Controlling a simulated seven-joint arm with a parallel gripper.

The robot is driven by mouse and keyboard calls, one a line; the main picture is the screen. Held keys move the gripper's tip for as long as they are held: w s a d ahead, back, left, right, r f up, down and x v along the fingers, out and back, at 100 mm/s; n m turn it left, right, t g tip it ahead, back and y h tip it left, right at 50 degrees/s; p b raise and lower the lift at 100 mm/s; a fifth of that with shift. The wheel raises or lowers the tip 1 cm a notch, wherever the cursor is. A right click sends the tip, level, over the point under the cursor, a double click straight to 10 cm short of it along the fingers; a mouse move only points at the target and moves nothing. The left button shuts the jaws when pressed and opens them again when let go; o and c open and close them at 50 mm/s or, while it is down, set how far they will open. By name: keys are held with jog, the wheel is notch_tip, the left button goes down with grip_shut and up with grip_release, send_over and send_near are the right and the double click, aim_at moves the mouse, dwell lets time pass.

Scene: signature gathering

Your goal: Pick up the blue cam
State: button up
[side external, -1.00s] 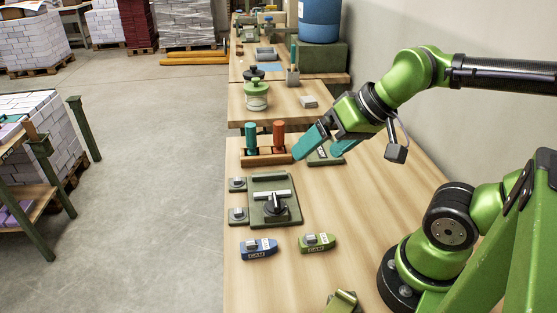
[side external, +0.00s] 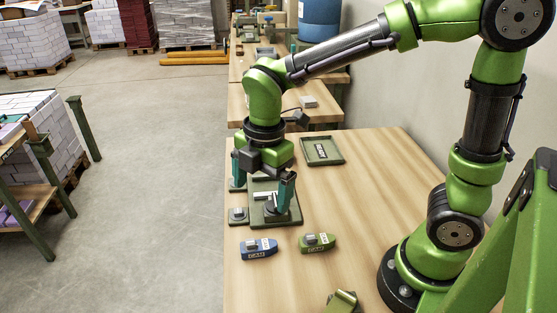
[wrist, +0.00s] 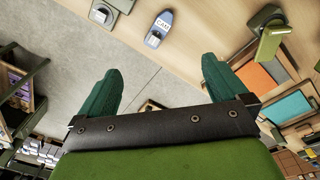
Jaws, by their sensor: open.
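The blue cam (side external: 258,250) is a small blue boat-shaped block with a grey knob and a white label. It lies on the table near its left edge, in front of the dark green fixture plate (side external: 288,218). It also shows at the top of the wrist view (wrist: 164,22). My gripper (side external: 263,194) is open and empty, pointing down over the fixture plate, behind the blue cam. In the wrist view its teal fingers stand wide apart, with nothing between them. A similar green cam (side external: 317,242) lies just right of the blue one.
A small plate with a grey knob (side external: 238,216) sits left of the fixture plate. A shallow green tray (side external: 322,151) lies farther back. A green piece (side external: 343,301) is at the front edge of view. The table's right middle is clear.

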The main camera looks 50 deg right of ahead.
jog(key=n, duration=1)
send_over(259, 248)
jog(key=shift+g+h, duration=0.3)
jog(key=f, duration=1.1)
jog(key=shift+w+d+f, duration=0.15)
jog(key=shift+w+d, duration=0.1)
jog(key=shift+d, duration=0.05)
jog(key=f, duration=0.4)
jog(key=shift+s+a, duration=0.3)
jog(key=shift+f, duration=0.65)
jog(key=shift+r, duration=0.1)
jog(key=c, duration=1.1)
